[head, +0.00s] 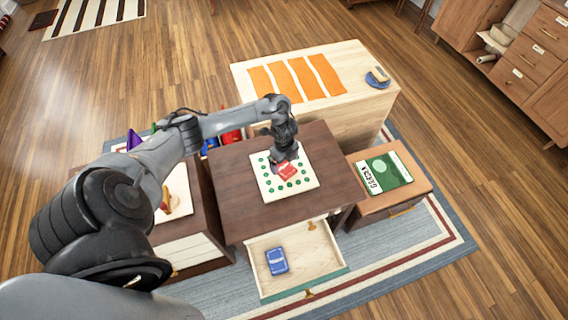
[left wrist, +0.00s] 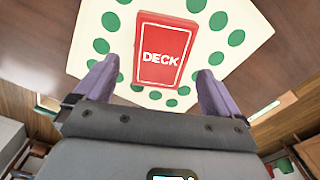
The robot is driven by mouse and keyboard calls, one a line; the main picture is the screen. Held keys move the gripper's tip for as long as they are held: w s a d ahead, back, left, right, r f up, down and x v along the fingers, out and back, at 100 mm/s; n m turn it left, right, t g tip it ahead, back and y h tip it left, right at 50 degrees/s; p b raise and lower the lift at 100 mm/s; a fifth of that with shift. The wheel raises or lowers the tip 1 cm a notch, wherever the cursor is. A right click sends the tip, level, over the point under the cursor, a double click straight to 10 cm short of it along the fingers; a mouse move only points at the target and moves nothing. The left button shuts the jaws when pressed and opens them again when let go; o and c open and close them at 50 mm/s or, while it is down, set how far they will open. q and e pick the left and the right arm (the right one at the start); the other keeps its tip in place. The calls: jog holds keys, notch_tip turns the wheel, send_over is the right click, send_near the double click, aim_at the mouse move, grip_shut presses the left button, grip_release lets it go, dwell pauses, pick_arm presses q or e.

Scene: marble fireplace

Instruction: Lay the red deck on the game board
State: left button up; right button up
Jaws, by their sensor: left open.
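The red deck (head: 287,170) lies on the white game board with green dots (head: 302,183), near its middle. In the left wrist view the deck (left wrist: 160,52) lies flat with its "DECK" label facing up, and green dots of the board (left wrist: 232,62) surround it. My left gripper (head: 279,166) is just above the board, beside the deck. In the left wrist view its two purple fingers (left wrist: 155,75) are spread apart on either side of the deck's near end, with gaps between them and the deck. My right gripper is not in view.
The board rests on a dark wooden table (head: 233,178). An open drawer (head: 328,268) below holds a blue deck (head: 277,260). A side table at right (head: 420,179) bears a green box (head: 385,173). A pale cabinet (head: 350,75) with orange strips stands behind.

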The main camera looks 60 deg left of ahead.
aim_at(284, 167)
pick_arm(q)
notch_tip(284, 167, up, 8)
jog(key=p, duration=0.3)
jog(key=d+f+n+t+h, duration=0.15)
jog(key=d+t, duration=0.35)
jog(key=d, duration=2.3)
jog(key=s+r+n, duration=0.5)
jog(key=s+n, duration=0.1)
jog(key=s, duration=0.1)
jog(key=s+r+n+g+y, duration=0.1)
jog(key=s+r+n, duration=0.3)
jog(key=s+n, duration=0.2)
jog(key=shift+s+a+r+p, duration=0.15)
jog(key=shift+s+r+p, duration=0.2)
jog(key=shift+s, duration=0.5)
jog(key=shift+r, duration=0.1)
